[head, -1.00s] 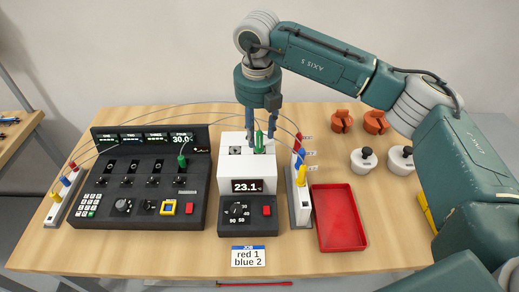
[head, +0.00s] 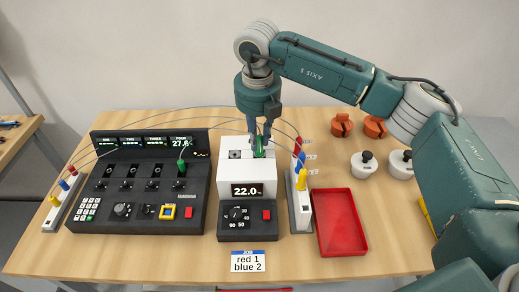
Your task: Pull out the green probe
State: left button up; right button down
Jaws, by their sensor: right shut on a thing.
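The green probe (head: 259,147) stands upright in the right part of the top of the white block (head: 245,171). My right gripper (head: 261,143) comes down from above and is shut on the green probe. The block's display reads about 22.0. A second green plug (head: 181,166) sits in the black panel on the left, under the display reading about 27. My left gripper is not in view.
A rack with red, blue and yellow probes (head: 300,200) stands close right of the block. A red tray (head: 340,222) lies further right. White weights (head: 364,164) and orange pieces (head: 341,125) are at the back right. Thin cables arch behind the block.

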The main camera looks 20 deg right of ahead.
jog(key=shift+r, duration=0.15)
jog(key=shift+r, duration=0.6)
dwell(0.6)
jog(key=shift+r+p, duration=0.1)
jog(key=shift+p, duration=0.2)
notch_tip(320, 180, up, 9)
jog(key=p, duration=0.4)
jog(key=shift+r, duration=0.15)
dwell(1.4)
jog(key=shift+r, duration=0.1)
notch_tip(320, 180, up, 3)
jog(key=shift+f+p, duration=0.1)
jog(key=shift+p, duration=0.75)
